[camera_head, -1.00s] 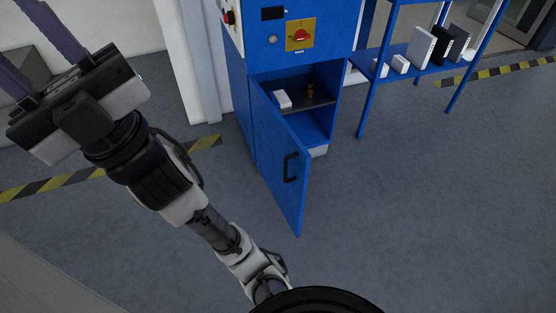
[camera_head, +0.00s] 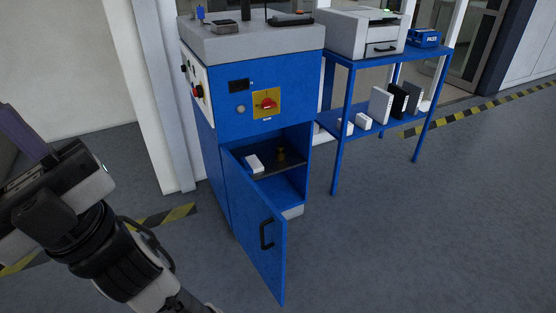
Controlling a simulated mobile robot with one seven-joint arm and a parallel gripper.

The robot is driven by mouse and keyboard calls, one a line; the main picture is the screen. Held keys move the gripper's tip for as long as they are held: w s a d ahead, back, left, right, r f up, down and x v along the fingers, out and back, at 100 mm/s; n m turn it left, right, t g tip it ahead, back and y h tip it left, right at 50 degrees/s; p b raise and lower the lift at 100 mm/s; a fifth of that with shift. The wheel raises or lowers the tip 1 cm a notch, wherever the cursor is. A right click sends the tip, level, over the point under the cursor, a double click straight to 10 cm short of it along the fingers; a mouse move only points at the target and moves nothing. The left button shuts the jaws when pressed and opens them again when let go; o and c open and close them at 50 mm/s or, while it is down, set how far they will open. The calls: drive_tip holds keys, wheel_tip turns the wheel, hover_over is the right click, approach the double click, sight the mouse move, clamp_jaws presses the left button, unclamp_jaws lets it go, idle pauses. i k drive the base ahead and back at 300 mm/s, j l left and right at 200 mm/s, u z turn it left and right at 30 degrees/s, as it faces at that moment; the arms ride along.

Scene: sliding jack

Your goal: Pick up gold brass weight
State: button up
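The gold brass weight (camera_head: 281,154) stands on the dark shelf (camera_head: 268,167) inside the open blue cabinet (camera_head: 222,127). My gripper (camera_head: 10,135) is at the left edge of the view, far from the cabinet. Two purple-grey fingers show partly there, cut off by the frame edge, so its opening is hard to judge. Nothing is seen in it.
The blue cabinet door (camera_head: 258,234) hangs open toward me with a black handle (camera_head: 266,233). A blue table (camera_head: 335,135) at the right holds a printer-like machine (camera_head: 362,33) and several boxes. Grey floor in front right is clear.

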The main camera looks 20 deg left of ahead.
sight(280, 152)
drive_tip(key=i+l+u, duration=0.15)
drive_tip(key=u, duration=0.5)
drive_tip(key=i+l+u, duration=0.15)
drive_tip(key=l, duration=0.15)
drive_tip(key=i+l+u, duration=0.2)
drive_tip(key=l+u, duration=0.15)
drive_tip(key=l, duration=0.25)
drive_tip(key=i+l+u, duration=0.1)
drive_tip(key=l, duration=0.4)
drive_tip(key=i+l+u, duration=0.15)
drive_tip(key=l, duration=0.35)
drive_tip(key=i+l, duration=0.1)
drive_tip(key=l, duration=0.6)
drive_tip(key=i+l, duration=0.1)
drive_tip(key=l, duration=0.6)
drive_tip(key=i+l, duration=0.1)
drive_tip(key=l, duration=0.55)
drive_tip(key=i+l, duration=0.45)
drive_tip(key=i, duration=0.7)
drive_tip(key=l+u, duration=0.05)
